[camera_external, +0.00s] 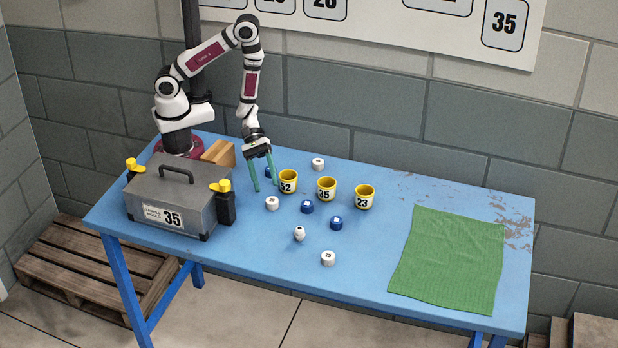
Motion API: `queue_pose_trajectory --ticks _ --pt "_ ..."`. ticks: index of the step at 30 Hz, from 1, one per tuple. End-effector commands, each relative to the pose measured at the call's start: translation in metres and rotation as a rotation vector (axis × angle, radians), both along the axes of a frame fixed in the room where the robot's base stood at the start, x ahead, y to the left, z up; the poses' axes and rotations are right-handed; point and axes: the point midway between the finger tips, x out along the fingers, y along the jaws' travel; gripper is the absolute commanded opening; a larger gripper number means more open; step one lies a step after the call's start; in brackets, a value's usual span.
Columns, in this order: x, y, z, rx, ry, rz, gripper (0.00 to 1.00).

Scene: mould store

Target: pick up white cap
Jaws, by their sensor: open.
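Several white caps are spread on the blue table. One white cap (272,203) sits just in front of my gripper. Another white cap (318,163) is behind the yellow cups. A white cap (299,233) with a dark spot, seemingly tipped, lies nearer the front, and a further white cap (328,258) is closest to the front edge. The fingertips are low, behind the nearest white cap. Whether they touch the table is unclear.
Yellow cups marked 52 (288,182), 35 (326,189) and 23 (365,197) stand right of my gripper. Blue caps (269,172) (307,207) (336,223) lie among them. A grey case (176,193), wooden block (219,153) and green cloth (448,260) are also on the table.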

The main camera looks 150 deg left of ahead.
Motion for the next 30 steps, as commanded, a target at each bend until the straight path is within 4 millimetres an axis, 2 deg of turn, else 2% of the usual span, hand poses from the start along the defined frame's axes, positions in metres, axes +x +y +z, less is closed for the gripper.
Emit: queue_pose_trajectory --ticks 1,3,6,11,18,21,26,30 --pt "-0.005 -0.001 -0.003 -0.151 -0.049 0.098 0.59" --pt "-0.009 -0.002 0.0 -0.326 -0.114 0.201 0.59" --pt "-0.008 -0.003 0.002 -0.461 -0.162 0.272 0.59" --pt "0.011 -0.004 -0.006 -0.482 -0.171 0.284 0.59" --pt "0.051 -0.008 -0.022 -0.478 -0.169 0.281 0.59" --pt "0.058 -0.008 -0.025 -0.477 -0.171 0.283 0.59" --pt "0.058 -0.007 -0.025 -0.476 -0.171 0.284 0.59" --pt "0.058 -0.007 -0.025 -0.476 -0.171 0.284 0.37"
